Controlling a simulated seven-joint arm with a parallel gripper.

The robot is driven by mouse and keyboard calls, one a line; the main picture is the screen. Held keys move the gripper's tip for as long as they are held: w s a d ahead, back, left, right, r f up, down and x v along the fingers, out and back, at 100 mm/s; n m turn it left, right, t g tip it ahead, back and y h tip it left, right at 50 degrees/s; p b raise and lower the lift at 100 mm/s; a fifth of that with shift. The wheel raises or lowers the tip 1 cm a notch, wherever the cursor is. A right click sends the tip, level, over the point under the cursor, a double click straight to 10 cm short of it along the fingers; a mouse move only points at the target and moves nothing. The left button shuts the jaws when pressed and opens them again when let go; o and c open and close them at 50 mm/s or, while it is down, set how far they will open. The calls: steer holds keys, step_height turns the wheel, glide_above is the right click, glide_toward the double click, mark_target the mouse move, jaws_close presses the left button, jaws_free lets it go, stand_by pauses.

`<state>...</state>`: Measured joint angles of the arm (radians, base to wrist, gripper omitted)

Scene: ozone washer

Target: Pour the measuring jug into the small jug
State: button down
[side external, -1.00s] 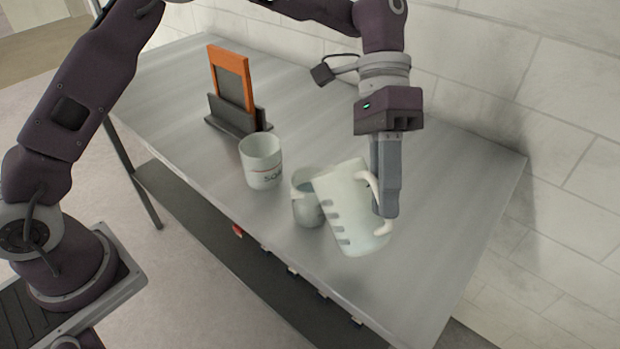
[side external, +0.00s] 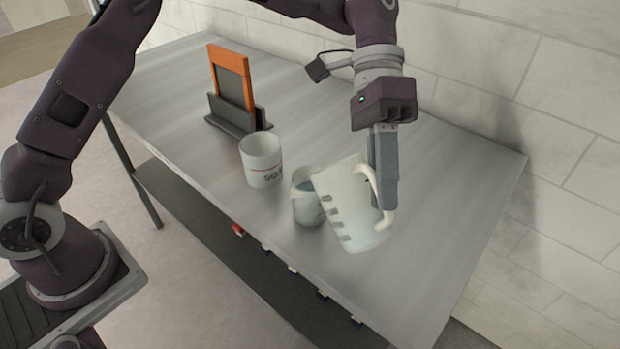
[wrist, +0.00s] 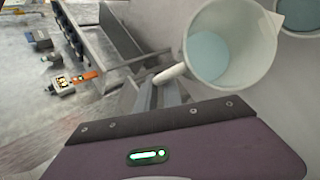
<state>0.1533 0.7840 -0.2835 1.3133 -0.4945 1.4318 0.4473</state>
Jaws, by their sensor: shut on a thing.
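The measuring jug (side external: 345,210) is white with grey marks down its side. It is tilted to the left, its mouth toward the small jug. My gripper (side external: 384,205) is shut on its handle at the right. In the wrist view the measuring jug (wrist: 262,35) shows its open mouth with pale blue liquid inside, and my gripper (wrist: 150,90) is at its handle. The small jug (side external: 305,203) stands upright on the table, just left of the measuring jug, with bluish liquid inside. I cannot tell whether the two touch or whether liquid is flowing.
A white mug (side external: 261,162) with dark lettering stands left of the small jug. A dark stand with an orange-framed board (side external: 231,78) is farther back. The grey table (side external: 440,185) is clear on the right, up to a white tiled wall (side external: 560,110).

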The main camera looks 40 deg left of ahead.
mark_target(368, 192)
steer(key=shift+w+a+r+m+g+h+p, duration=0.15)
steer(key=shift+a+r+g+h+p, duration=0.15)
steer(key=shift+a+r+h+p, duration=0.45)
steer(key=shift+w+a+r+m+g+h+p, duration=0.15)
steer(key=shift+a+r+g+h+p, duration=0.2)
steer(key=shift+r+h, duration=0.5)
stand_by(3.5)
